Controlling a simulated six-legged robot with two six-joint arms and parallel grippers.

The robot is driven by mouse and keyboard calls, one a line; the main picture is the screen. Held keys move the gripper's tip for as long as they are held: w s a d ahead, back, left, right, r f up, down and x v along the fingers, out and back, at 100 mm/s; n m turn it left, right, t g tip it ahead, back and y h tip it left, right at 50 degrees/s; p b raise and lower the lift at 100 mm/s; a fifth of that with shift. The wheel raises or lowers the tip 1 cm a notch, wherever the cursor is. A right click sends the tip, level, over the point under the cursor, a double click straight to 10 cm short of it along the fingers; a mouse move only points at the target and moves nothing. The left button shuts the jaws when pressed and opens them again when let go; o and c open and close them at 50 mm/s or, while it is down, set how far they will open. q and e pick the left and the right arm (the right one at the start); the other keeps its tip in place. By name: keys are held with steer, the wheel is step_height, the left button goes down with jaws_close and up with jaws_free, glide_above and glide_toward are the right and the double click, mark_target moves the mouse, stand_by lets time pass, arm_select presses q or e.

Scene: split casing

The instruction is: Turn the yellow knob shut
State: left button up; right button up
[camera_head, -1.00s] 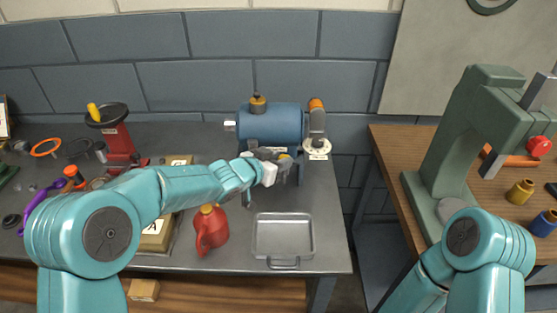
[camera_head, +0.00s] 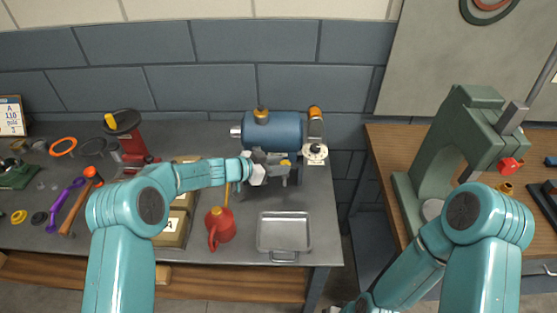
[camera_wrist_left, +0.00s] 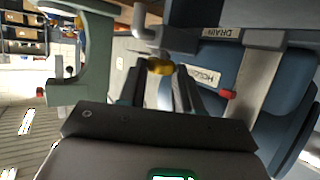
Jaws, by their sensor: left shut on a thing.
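The yellow knob (camera_head: 285,162) is on the grey fitting below the blue tank (camera_head: 275,132) at the back of the grey bench. In the left wrist view the yellow knob (camera_wrist_left: 160,67) shows between the fingertips. My left gripper (camera_head: 279,169) reaches in from the left and is shut on the knob. Its dark fingers (camera_wrist_left: 161,84) flank the knob in the left wrist view. They hide part of the fitting. The knob's exact turn angle is hard to tell. My right arm runs down to the bottom edge, and its fingers do not show.
A metal tray (camera_head: 284,250) and a red oil can (camera_head: 220,228) stand in front of the tank. A white dial (camera_head: 315,153) is right of it. A green press (camera_head: 452,145) stands on the right wooden bench. Tools and rings lie at the left.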

arm_select(q)
steer(key=shift+w+a+m+g+h, duration=0.2)
steer(key=shift+m+g+h, duration=0.2)
steer(key=shift+m+g, duration=0.45)
steer(key=o, duration=1)
steer(key=shift+r, duration=0.1)
steer(key=shift+o, duration=0.2)
steer(key=b+v, duration=0.3)
steer(key=v, duration=1.3)
steer(key=shift+a+b, duration=0.25)
steer(key=shift+b, duration=0.15)
